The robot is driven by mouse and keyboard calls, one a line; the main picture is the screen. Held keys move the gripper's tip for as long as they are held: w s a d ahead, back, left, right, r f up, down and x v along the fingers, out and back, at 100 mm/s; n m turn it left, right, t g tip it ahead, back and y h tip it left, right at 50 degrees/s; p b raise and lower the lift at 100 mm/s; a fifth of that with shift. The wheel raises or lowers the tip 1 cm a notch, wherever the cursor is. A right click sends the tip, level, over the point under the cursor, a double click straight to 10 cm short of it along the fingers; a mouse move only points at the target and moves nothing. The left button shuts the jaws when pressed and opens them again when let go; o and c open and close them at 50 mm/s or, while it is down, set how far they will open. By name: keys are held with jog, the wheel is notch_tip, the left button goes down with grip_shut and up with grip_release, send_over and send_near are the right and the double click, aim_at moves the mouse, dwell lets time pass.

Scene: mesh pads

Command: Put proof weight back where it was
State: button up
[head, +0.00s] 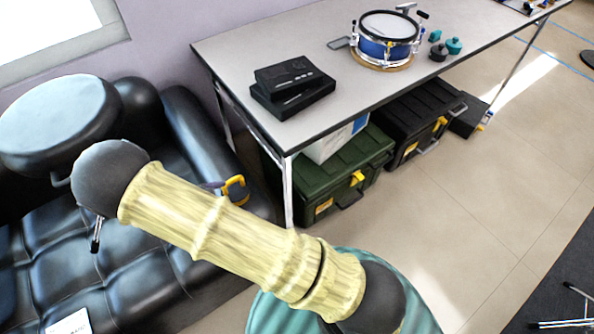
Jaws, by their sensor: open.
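I cannot tell for sure which thing is the proof weight. Small knobbed, weight-like pieces stand on the grey table right of the drum: a teal one (454,46), a black one (438,54) and a smaller teal one (435,36). A dark thing with a yellow loop handle (236,189) shows by the sofa's right arm, partly behind my arm. My gripper (96,236) shows only as a small dark and metal tip below my wrist, over the black sofa. It is open, far from the table pieces, with nothing seen in it.
The table (220,52) holds black boxes (292,85) and a blue drum (387,40). Green (345,177) and black (418,118) cases stand under it. The tufted sofa (170,265) and a round black cushion-like top (60,118) are at left.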

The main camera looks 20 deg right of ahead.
jog(key=s+d+r+m+g+y, duration=0.1)
jog(key=s+d+r+m+y, duration=0.4)
jog(key=d+r+m, duration=0.3)
jog(key=s+d+r+m+g+y, duration=0.1)
jog(key=s+d+r+m+y, duration=0.4)
jog(key=d+r+m, duration=0.4)
notch_tip(320, 180, up, 2)
jog(key=m, duration=0.5)
jog(key=shift+s+d+r, duration=0.2)
jog(key=shift+s+r, duration=0.05)
notch_tip(320, 180, up, 20)
jog(key=p, duration=1.9)
jog(key=shift+w+f+p, duration=0.2)
jog(key=shift+w+p, duration=0.05)
jog(key=shift+p, duration=0.15)
